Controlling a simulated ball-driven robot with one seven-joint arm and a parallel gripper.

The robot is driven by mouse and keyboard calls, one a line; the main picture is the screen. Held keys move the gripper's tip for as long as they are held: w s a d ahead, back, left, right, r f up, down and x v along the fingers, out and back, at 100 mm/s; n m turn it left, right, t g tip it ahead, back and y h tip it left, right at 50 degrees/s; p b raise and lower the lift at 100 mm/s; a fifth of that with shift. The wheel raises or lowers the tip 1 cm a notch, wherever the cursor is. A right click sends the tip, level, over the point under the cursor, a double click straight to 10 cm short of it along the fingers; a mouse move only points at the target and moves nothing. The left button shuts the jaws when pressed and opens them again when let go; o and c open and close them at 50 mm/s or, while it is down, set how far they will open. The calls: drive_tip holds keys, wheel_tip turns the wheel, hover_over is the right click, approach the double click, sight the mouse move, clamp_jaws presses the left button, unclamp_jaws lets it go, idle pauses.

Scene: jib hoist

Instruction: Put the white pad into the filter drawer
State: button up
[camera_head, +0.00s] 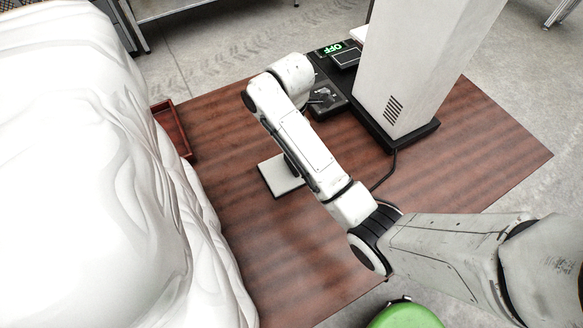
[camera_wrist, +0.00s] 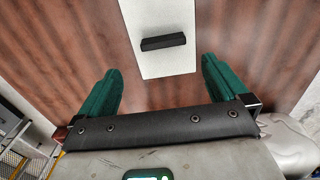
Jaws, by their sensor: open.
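The white pad (camera_head: 280,177) lies flat on the brown wooden surface, partly hidden by my arm in the head view. In the wrist view the pad (camera_wrist: 158,63) shows as a pale rectangle with a short black bar (camera_wrist: 163,43) across it, like a handle. My gripper (camera_wrist: 162,66) has two green fingers spread wide, one on each side of the pad in the picture. Nothing is held between them. In the head view my arm hides the gripper. I cannot clearly make out the filter drawer; a black unit (camera_head: 328,101) beside the pillar is partly covered by my arm.
A white pillar (camera_head: 422,70) with vents stands on a black base. A green OFF display (camera_head: 333,48) is beside it, and a dark cable runs near my arm. A dark red tray (camera_head: 173,132) sits beside a large white draped mass (camera_head: 85,170). The wood at the right is clear.

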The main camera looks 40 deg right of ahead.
sight(291, 167)
drive_tip(key=f, duration=0.6)
drive_tip(key=f+p, duration=0.1)
drive_tip(key=f, duration=0.2)
drive_tip(key=shift+s+a+f, duration=0.1)
drive_tip(key=shift+s+f, duration=0.15)
drive_tip(key=shift+c, duration=0.4)
drive_tip(key=c, duration=1.4)
drive_tip(key=shift+o, duration=0.2)
drive_tip(key=shift+r, duration=0.15)
